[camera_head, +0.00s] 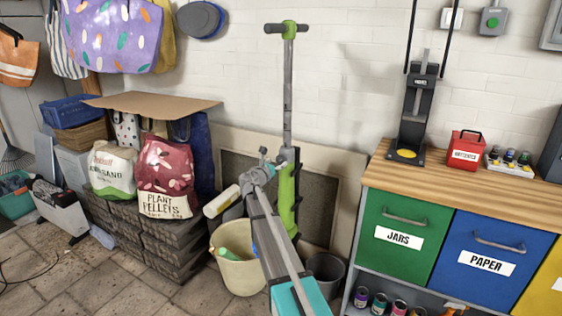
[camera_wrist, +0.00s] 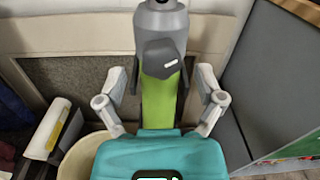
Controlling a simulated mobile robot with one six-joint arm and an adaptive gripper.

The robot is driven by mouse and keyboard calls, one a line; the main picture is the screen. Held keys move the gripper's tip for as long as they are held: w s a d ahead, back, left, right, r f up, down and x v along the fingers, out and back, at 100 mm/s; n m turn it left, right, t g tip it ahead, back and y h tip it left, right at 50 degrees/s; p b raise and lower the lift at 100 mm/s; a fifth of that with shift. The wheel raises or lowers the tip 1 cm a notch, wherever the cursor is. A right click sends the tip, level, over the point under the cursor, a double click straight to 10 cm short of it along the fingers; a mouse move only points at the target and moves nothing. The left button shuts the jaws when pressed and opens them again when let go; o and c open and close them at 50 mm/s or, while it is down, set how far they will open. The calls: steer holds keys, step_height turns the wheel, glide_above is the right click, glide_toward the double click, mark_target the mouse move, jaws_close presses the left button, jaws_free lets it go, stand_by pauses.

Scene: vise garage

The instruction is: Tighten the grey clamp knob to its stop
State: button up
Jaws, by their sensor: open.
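The grey clamp knob (camera_wrist: 160,58) is a dark faceted knob with a white mark, on the front of a folding scooter's stem. In the wrist view it is near the picture's middle, above the green part (camera_wrist: 160,100) of the stem. My gripper (camera_wrist: 162,76) is open, with one grey finger on each side of the stem, apart from it, and nothing between them but the view of the knob and stem. In the head view the scooter (camera_head: 288,90) stands upright against the wall, its lower stem green, and my arm hides part of it. The knob is not clear there.
A wooden-topped cabinet (camera_head: 460,187) is at right.

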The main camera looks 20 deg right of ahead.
steer(key=shift+x, duration=1.3)
steer(key=shift+c, duration=0.3)
steer(key=c, duration=1.1)
steer(key=shift+d, duration=0.15)
